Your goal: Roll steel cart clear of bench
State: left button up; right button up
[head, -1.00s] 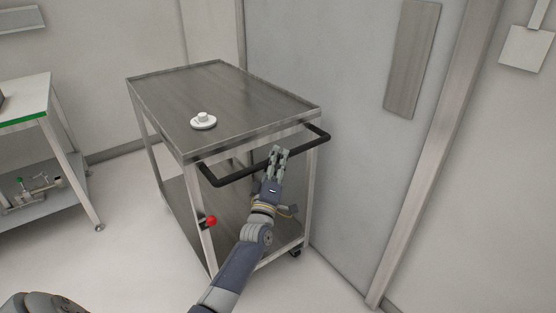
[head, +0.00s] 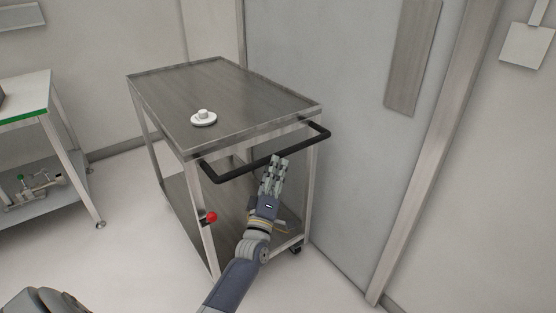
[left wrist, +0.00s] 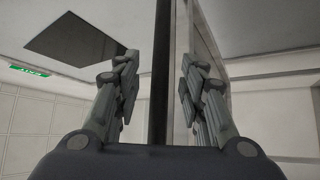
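The steel cart (head: 222,78) stands in the middle of the head view, with a flat top, a lower shelf and castors. Its black push handle (head: 230,173) sticks out on the near side. My left gripper (head: 275,162) is at the handle's middle, palm below it and fingertips reaching it. In the left wrist view the left gripper (left wrist: 158,90) has its fingers apart, with the dark handle bar (left wrist: 160,70) running between them, and a gap on both sides. The bench (head: 38,98) with a green edge is left of the cart, apart from it. My right gripper is not in view.
A small white round part (head: 204,118) sits on the cart top. A red knob (head: 212,217) is on the cart's near left leg. A grey wall panel or door (head: 350,150) is close on the cart's right. Floor is clear between cart and bench.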

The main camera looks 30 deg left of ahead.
pick_arm(q)
jog(key=v, duration=0.7)
jog(key=shift+s+d+f, duration=0.1)
